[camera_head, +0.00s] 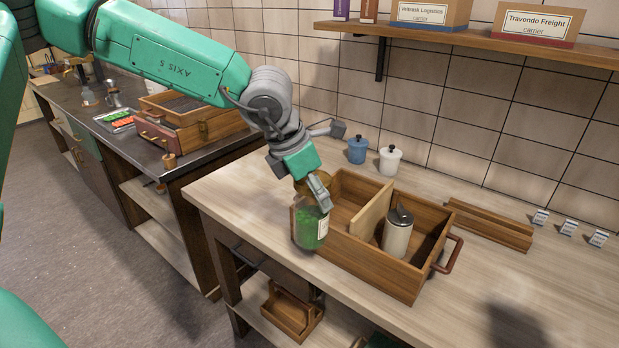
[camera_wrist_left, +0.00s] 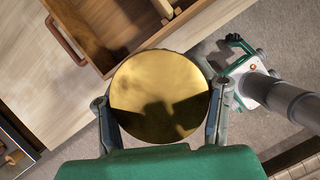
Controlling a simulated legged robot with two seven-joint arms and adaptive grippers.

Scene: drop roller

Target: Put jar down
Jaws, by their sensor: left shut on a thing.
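A glass jar (camera_head: 309,226) with green contents, a pale label and a gold lid hangs upright in my left gripper (camera_head: 317,190). In the wrist view the round gold lid (camera_wrist_left: 160,92) sits between the two fingers of my left gripper (camera_wrist_left: 162,108), which are shut on it. In the head view the jar overlaps the left end of a divided wooden box (camera_head: 368,273) on the light wood counter (camera_head: 250,198). I cannot tell the jar's exact height; its underside is hidden in the wrist view. My right gripper is not in view.
A metal-topped shaker (camera_head: 397,236) stands in the box's right compartment, beside the divider (camera_head: 371,209). A blue pot (camera_head: 357,151) and a white pot (camera_head: 389,161) stand behind. A wooden rack (camera_head: 488,224) lies to the right. A shelf (camera_head: 460,37) with cartons hangs above.

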